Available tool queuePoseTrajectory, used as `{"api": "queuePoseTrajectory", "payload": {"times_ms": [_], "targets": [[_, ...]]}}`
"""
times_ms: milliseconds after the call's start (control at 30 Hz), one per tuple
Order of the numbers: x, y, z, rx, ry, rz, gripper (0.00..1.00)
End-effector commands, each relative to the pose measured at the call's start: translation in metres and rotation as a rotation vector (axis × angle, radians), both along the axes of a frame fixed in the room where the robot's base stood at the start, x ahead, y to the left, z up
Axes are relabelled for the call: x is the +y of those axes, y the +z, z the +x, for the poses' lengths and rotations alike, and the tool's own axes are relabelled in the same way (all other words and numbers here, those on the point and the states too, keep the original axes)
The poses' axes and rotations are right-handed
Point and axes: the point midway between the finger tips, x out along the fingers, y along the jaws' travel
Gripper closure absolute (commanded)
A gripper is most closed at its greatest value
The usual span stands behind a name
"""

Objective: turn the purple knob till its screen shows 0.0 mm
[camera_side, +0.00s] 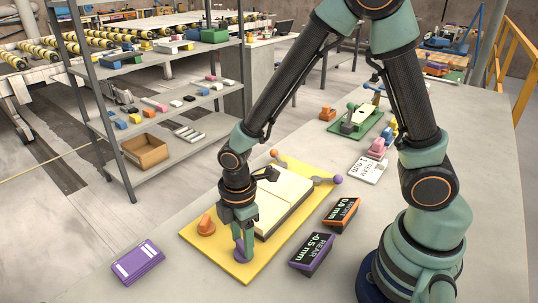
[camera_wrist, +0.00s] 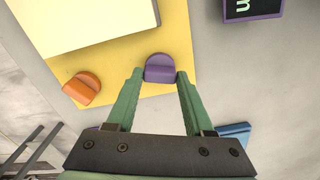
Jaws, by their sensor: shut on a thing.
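The purple knob (camera_side: 238,256) sits at the near corner of a yellow base plate (camera_side: 246,271), mostly hidden by my fingers in the side view. In the wrist view the purple knob (camera_wrist: 160,68) lies between my fingertips. My gripper (camera_side: 243,246) points down and is shut on the knob, one green finger on each side; it also shows in the wrist view (camera_wrist: 160,75). A purple-framed screen (camera_side: 313,254) marked REAR appears to read -0.5 mm. Part of a purple-framed screen (camera_wrist: 252,8) shows at the wrist view's top.
An orange knob (camera_side: 206,226) stands at the plate's left corner. A cream block (camera_side: 288,196) lies on the plate. An orange-framed FRONT screen (camera_side: 341,214), a white card (camera_side: 367,169) and a purple case (camera_side: 138,262) rest on the slab.

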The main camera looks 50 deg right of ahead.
Motion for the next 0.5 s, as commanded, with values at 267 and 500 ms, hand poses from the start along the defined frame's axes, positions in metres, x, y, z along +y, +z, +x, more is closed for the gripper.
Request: {"api": "queuePoseTrajectory", "payload": {"times_ms": [267,500], "targets": [[0.0007,0.0003,0.0007,-0.003,0.243,0.001,1.0],[0.0009,0.0003,0.0006,-0.003,0.393,0.001,1.0]]}}
